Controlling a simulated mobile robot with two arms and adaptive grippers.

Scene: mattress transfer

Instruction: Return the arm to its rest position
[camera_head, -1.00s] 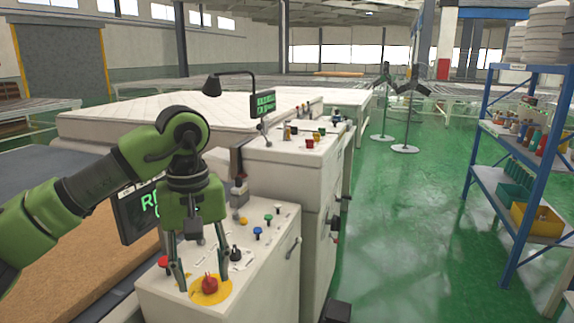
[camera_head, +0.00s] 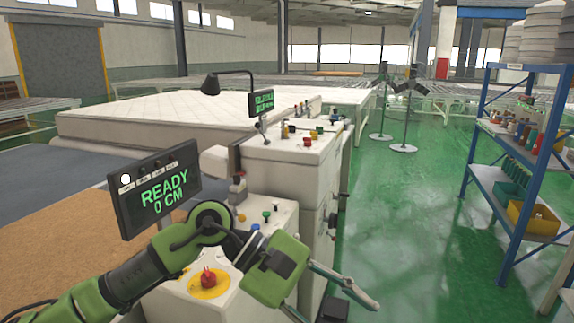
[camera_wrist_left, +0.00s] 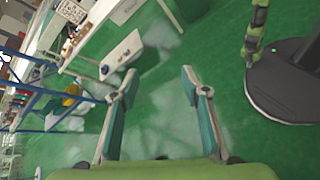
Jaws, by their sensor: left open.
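My left arm, green and black, reaches in from the bottom left of the head view, folded low in front of the white control console (camera_head: 262,300). Its gripper (camera_head: 335,308) points to the right and down, past the console's right side. In the left wrist view the two fingers (camera_wrist_left: 158,76) are spread wide with only green floor between them, so it is open and empty. A red emergency knob on a yellow disc (camera_head: 208,281) sits on the console just behind the arm. My right gripper is not in view.
A screen (camera_head: 155,190) reads "READY 0 CM". A white mattress (camera_head: 170,120) lies behind it on the left. A second, taller console (camera_head: 290,165) stands in the middle. A blue shelf (camera_head: 500,190) stands at the right. The green floor (camera_head: 400,220) between is clear.

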